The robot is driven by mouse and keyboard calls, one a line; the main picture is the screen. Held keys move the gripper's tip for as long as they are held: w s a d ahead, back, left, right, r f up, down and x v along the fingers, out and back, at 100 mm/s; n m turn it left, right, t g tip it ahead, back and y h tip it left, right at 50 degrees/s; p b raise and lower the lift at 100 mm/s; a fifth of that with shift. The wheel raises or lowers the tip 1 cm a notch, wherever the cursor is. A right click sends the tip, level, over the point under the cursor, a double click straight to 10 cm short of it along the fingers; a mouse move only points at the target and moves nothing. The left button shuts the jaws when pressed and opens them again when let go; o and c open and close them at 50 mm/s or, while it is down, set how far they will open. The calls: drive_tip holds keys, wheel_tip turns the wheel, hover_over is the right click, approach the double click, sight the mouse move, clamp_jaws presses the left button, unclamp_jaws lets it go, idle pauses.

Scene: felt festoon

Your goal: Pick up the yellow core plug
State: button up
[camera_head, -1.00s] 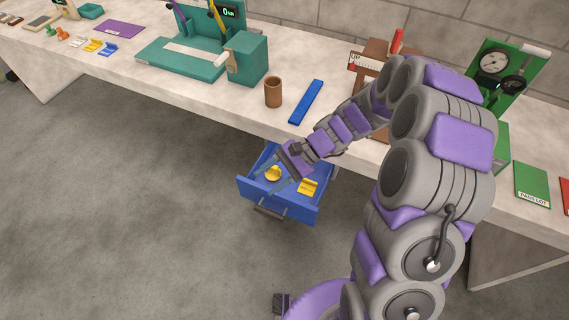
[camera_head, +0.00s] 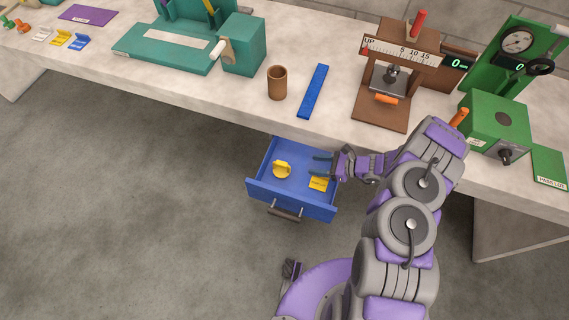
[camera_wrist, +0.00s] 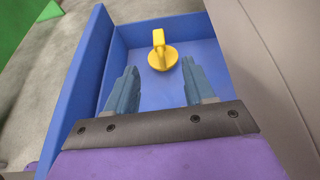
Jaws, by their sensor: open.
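A yellow core plug (camera_head: 282,169) with a round base and an upright tab sits on the floor of the open blue drawer (camera_head: 290,203), toward its left side. It also shows in the wrist view (camera_wrist: 162,57), ahead of and between my fingers. My gripper (camera_head: 318,167) is open and empty at the drawer's right side, its fingers pointing left toward the plug. In the wrist view my two blue-grey fingers (camera_wrist: 158,70) are spread apart, with a gap between them and the plug.
A second yellow piece (camera_head: 319,183) with dark markings lies at the drawer's right, close to my fingers. The drawer's walls surround both pieces. The worktop (camera_head: 225,95) overhangs behind, carrying a brown cup (camera_head: 277,83), a blue bar (camera_head: 313,91) and a brown gauge stand (camera_head: 380,112).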

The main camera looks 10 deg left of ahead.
sight(287, 164)
drive_tip(key=b+x, duration=0.3)
drive_tip(key=x, duration=0.9)
drive_tip(key=shift+f, duration=0.2)
drive_tip(key=shift+a+f, duration=0.2)
drive_tip(key=shift+a, duration=0.05)
drive_tip(key=b+x, duration=0.1)
drive_tip(key=x, duration=0.2)
drive_tip(key=shift+s+a+b, duration=0.1)
drive_tip(key=shift+a+b, duration=0.15)
drive_tip(key=shift+b, duration=0.05)
drive_tip(key=shift+a+f, duration=0.2)
drive_tip(key=shift+a, duration=0.4)
drive_tip(key=shift+d+r, duration=0.1)
drive_tip(key=shift+d, duration=0.35)
drive_tip(key=c, duration=0.5)
drive_tip(key=shift+a, duration=0.25)
clamp_jaws()
